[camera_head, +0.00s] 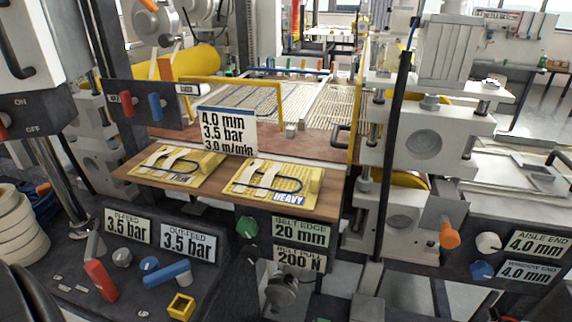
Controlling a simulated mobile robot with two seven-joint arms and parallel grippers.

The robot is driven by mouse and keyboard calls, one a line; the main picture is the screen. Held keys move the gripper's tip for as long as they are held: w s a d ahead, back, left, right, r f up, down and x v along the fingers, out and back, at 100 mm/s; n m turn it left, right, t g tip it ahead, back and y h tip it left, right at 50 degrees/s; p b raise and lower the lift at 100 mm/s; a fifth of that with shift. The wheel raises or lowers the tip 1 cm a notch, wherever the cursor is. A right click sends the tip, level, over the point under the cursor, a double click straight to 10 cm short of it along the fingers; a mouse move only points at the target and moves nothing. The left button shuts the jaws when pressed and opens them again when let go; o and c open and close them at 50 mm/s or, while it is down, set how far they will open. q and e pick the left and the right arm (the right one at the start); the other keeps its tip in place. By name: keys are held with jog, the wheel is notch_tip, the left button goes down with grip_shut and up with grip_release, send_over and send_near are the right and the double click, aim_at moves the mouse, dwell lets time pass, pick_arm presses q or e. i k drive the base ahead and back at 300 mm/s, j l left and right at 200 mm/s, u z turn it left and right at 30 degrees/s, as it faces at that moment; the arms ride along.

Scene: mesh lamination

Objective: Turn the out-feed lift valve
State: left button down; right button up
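The out-feed label (188,242), reading 3.5 bar, stands on the dark console at the lower left. Below it are a blue lever (168,274), lying roughly sideways, and a small blue knob (149,264). A red lever (101,280) and a grey knob (122,258) sit by the in-feed label (128,228). An upper panel (145,85) also carries a red lever (127,104) and a blue lever (155,106), both hanging down. Its small labels are too small to read surely, so I cannot tell which blue lever is the lift valve. Neither gripper is visible.
A yellow block (181,306) stands at the console's front. A wooden shelf (215,196) holds two yellow sample boards. A green knob (247,227) is by the belt edge label. An orange-ended crank (449,234) sticks out at right. White rings (22,232) stack at far left.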

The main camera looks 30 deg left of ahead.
aim_at(181, 269)
jog(key=u, duration=2.1)
